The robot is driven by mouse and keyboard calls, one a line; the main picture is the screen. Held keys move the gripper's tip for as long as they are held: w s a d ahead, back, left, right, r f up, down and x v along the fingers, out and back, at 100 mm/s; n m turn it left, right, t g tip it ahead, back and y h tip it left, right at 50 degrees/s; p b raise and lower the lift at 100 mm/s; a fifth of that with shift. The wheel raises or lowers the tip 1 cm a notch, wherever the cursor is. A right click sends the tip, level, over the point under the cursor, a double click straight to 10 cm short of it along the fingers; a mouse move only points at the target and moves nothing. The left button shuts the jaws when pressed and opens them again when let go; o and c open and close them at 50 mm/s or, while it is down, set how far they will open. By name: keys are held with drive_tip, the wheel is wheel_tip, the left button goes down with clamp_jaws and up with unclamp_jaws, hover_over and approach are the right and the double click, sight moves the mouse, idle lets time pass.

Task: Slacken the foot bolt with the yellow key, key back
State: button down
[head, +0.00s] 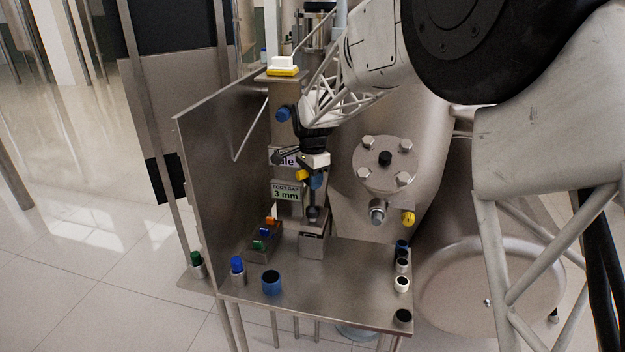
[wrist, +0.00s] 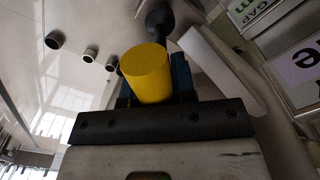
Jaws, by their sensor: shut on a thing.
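My gripper (head: 311,179) is shut on the yellow key, whose yellow grip (head: 301,175) shows beside a blue fingertip. In the wrist view the yellow grip (wrist: 147,72) fills the gap between the two blue finger pads. A dark foot bolt (head: 313,213) stands below the gripper, above a metal block (head: 312,245) on the steel table. A dark round end (wrist: 160,18) shows just beyond the yellow grip in the wrist view. I cannot tell whether the key's tip is seated in the bolt. A key rack (head: 262,243) with orange, blue and green keys stands to the left.
A sign reading "FOOT GAP 3 mm" (head: 286,194) hangs on the post behind. A steel side panel (head: 225,180) stands at left. A blue-rimmed cup (head: 271,283) and several small cups line the table (head: 340,290). A bolted flange (head: 385,166) is at right.

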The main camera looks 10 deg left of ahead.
drive_tip(key=shift+m, duration=0.7)
drive_tip(key=shift+f, duration=0.5)
idle(0.5)
drive_tip(key=n, duration=0.6)
drive_tip(key=shift+r+n, duration=0.1)
drive_tip(key=shift+n, duration=0.3)
drive_tip(key=shift+n, duration=0.3)
drive_tip(key=n, duration=0.6)
drive_tip(key=shift+d, duration=0.1)
drive_tip(key=shift+n, duration=0.3)
idle(0.3)
